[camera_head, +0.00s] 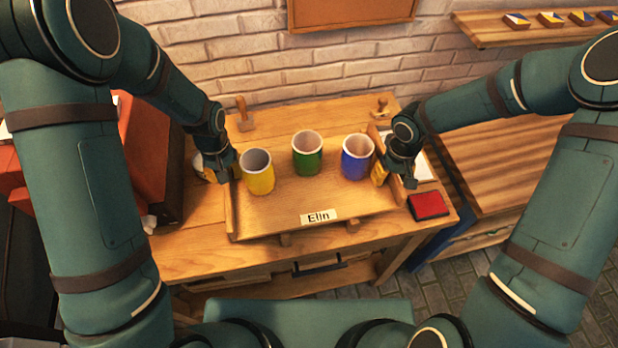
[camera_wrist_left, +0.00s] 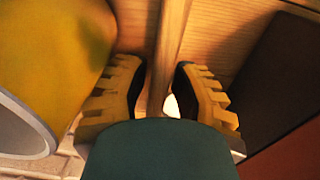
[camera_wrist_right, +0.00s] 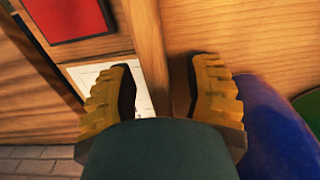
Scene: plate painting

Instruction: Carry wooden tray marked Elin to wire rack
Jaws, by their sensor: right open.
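The wooden tray (camera_head: 285,205) with the "Elin" label (camera_head: 318,217) on its front lies on the wooden table. It carries a yellow mug (camera_head: 258,178), a green mug (camera_head: 306,158) and a blue mug (camera_head: 355,162), all upright. My left gripper (camera_head: 232,174) is at the tray's left side; in the left wrist view its open fingers (camera_wrist_left: 160,95) straddle the tray's side rail, with gaps. My right gripper (camera_head: 393,178) is at the right side; in the right wrist view its open fingers (camera_wrist_right: 162,92) straddle the other rail. I see no wire rack.
A red ink pad (camera_head: 429,205) lies just right of the tray, with a white paper (camera_head: 421,168) behind it. A wooden stamp (camera_head: 243,113) stands at the back left. A red-and-brown block (camera_head: 150,150) stands left of the table; a wooden-topped cabinet (camera_head: 510,150) stands right.

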